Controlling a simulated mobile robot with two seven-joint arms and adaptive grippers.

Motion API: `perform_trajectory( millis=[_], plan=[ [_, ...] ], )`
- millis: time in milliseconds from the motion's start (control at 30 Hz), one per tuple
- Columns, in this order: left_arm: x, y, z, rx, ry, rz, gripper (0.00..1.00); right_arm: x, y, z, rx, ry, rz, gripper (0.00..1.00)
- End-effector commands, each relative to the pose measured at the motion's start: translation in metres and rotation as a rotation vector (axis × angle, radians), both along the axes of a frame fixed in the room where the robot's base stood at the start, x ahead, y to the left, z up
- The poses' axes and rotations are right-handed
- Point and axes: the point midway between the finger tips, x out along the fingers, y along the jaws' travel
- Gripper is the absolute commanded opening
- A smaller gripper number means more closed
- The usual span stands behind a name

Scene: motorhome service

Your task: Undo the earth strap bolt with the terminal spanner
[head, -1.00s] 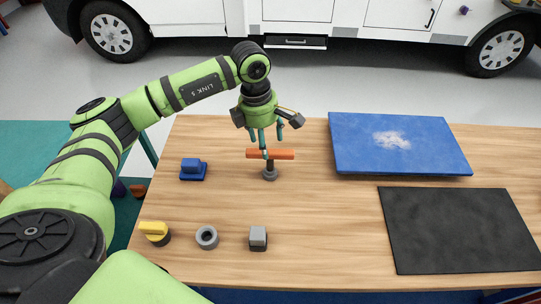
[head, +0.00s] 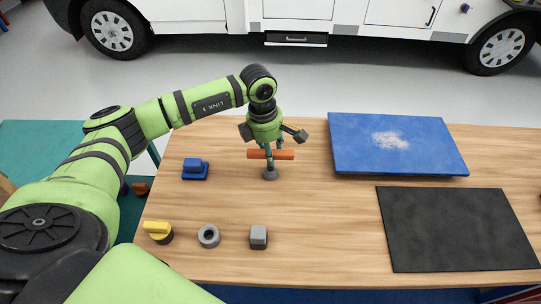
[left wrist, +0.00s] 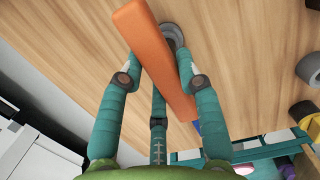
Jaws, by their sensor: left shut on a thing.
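An orange T-shaped handle on a round grey foot, which looks like the terminal spanner (head: 286,155), stands upright on the wooden table. In the left wrist view the spanner's orange bar (left wrist: 152,55) runs between my fingers, with the grey foot (left wrist: 172,34) beyond it. My left gripper (head: 272,150) comes down from above and is shut on the orange bar. Its fingers (left wrist: 158,85) lie on both sides of the bar. My right gripper is not in view. I cannot pick out an earth strap bolt with certainty.
A blue block (head: 194,169) stands left of the spanner. A yellow-topped knob (head: 156,229), a grey ring (head: 209,236) and a grey block (head: 258,237) stand along the front. A blue panel (head: 395,145) and a black mat (head: 455,230) lie right. A white motorhome (head: 210,14) stands behind.

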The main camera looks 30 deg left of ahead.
Motion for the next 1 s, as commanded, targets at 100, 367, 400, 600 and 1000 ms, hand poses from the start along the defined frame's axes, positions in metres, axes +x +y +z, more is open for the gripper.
perform_trajectory(
  millis=[100, 367, 400, 600, 1000],
  plan=[
    [0.001, 0.000, 0.002, 0.000, -0.002, 0.000, 0.00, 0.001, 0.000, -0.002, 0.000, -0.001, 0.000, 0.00],
    [0.002, 0.000, 0.028, 0.000, -0.008, -0.001, 0.00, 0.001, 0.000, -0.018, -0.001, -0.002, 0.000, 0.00],
    [0.002, 0.000, 0.035, 0.000, -0.009, -0.001, 0.00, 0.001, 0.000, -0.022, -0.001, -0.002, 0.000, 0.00],
    [0.017, -0.038, 0.061, -0.003, -0.007, -0.004, 0.00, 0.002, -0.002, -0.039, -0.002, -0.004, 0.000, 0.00],
    [0.041, -0.095, 0.101, -0.001, -0.003, 0.000, 0.00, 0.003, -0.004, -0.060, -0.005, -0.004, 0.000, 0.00]
  ],
)
